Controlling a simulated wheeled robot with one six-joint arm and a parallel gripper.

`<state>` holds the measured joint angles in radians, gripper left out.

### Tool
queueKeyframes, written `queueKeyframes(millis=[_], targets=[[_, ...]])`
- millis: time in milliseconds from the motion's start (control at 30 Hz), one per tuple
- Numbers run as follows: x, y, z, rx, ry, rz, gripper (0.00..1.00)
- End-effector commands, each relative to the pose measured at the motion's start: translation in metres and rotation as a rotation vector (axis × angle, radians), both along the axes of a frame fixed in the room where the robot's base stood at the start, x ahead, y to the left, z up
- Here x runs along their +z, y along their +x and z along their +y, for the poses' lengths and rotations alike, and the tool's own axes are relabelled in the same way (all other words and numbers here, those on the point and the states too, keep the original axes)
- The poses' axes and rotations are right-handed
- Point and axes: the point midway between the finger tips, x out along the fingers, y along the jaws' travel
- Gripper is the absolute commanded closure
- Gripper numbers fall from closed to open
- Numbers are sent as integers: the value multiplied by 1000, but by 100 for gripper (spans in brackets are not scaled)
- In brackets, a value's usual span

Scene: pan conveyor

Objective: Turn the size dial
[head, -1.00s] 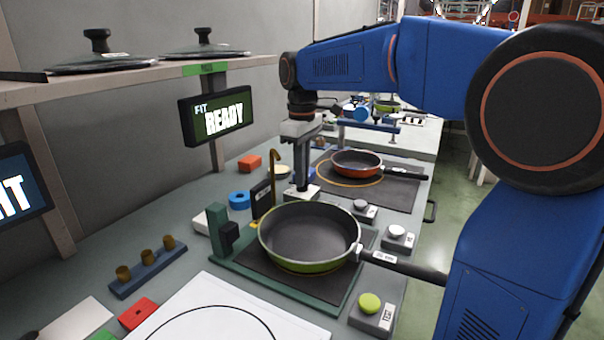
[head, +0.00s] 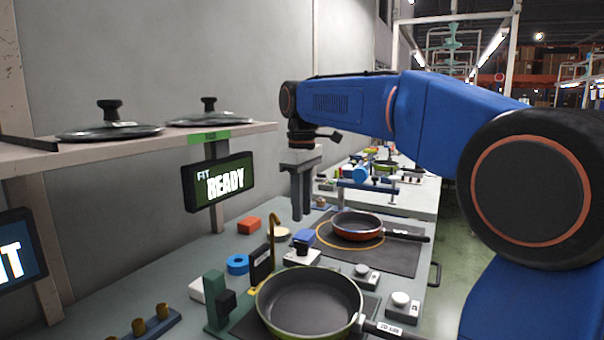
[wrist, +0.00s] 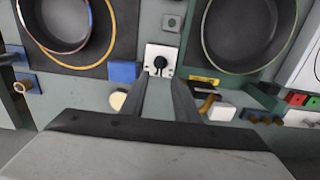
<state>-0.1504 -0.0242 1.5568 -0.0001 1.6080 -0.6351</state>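The dial is a black knob on a white plate, in the middle of the table in the head view (head: 302,251). It also shows in the wrist view (wrist: 160,63), top centre, between the two pan stations. My gripper (head: 301,213) points down just above and behind the knob, apart from it. In the wrist view my gripper (wrist: 160,84) has its two fingers apart with a gap between them, empty. The knob lies just beyond the fingertips there. No size marks on the dial can be read.
A green-rimmed pan (head: 310,303) stands in front of the dial and an orange pan (head: 357,226) behind it. A blue block (head: 303,237), a yellow hook post (head: 272,240) and a blue ring (head: 238,263) are close by. A screen (head: 218,182) reads FIT READY.

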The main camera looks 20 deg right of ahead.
Motion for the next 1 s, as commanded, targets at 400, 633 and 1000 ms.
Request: queueKeyframes(millis=[400, 633, 1000], targets=[[74, 1, 0, 0, 0, -1, 72], [89, 0, 0, 0, 0, 0, 72], [89, 0, 0, 0, 0, 0, 72]])
